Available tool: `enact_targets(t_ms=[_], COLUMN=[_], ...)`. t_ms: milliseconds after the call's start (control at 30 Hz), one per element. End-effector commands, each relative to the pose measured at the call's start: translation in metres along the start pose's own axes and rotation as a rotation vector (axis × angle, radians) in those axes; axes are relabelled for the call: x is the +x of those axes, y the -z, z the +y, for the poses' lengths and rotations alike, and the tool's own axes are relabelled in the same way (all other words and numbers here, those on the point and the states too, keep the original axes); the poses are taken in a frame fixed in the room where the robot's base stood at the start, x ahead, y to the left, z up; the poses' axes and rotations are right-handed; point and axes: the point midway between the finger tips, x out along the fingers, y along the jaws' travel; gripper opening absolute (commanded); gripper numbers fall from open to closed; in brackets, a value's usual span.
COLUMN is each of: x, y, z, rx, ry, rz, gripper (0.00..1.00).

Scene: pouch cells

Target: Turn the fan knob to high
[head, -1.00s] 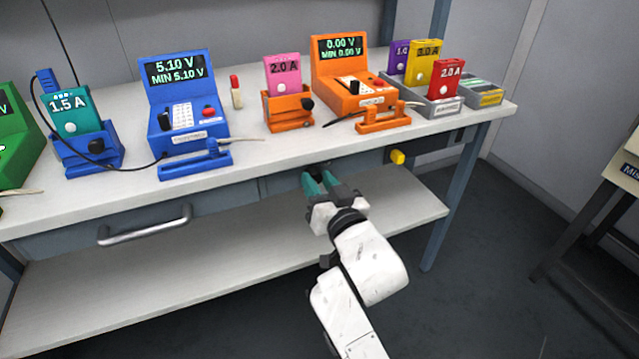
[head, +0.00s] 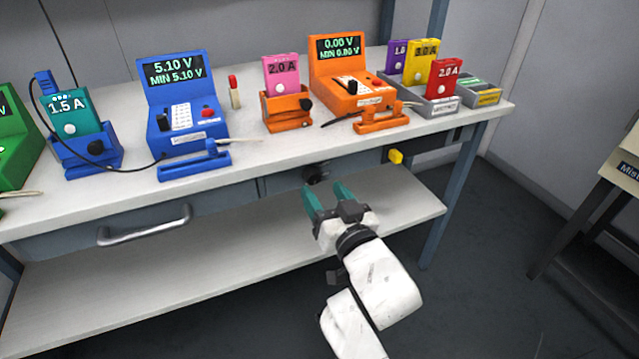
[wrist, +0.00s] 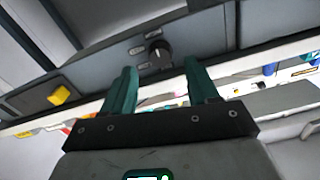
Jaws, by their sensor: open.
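The fan knob is a round black knob (head: 316,172) on the grey front panel under the bench top. In the wrist view the knob (wrist: 159,53) shows a light pointer line, with small labels around it too small to read. My gripper (head: 327,187) is open and empty, with teal fingers. It stands in front of the panel, a little below and to the right of the knob, apart from it. In the wrist view my gripper's fingertips (wrist: 157,68) lie to either side of the knob, which sits beyond them.
A yellow knob (head: 396,156) sticks out of the panel to the right. A drawer handle (head: 145,226) is at the left, and a lower shelf (head: 240,290) runs below. Testers and cells stand on the bench top (head: 270,150) above.

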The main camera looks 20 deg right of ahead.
Motion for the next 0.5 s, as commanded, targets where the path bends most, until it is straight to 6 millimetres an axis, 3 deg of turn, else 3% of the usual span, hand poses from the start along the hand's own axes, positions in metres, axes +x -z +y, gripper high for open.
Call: enact_targets(t_ms=[200,500], x=[-0.042,-0.07], y=[-0.001,-0.001], z=[0.001,0.0], rx=[0.0,0.001], ry=[-0.001,-0.001], rz=[-0.004,-0.003], gripper=[0.59,0.59])
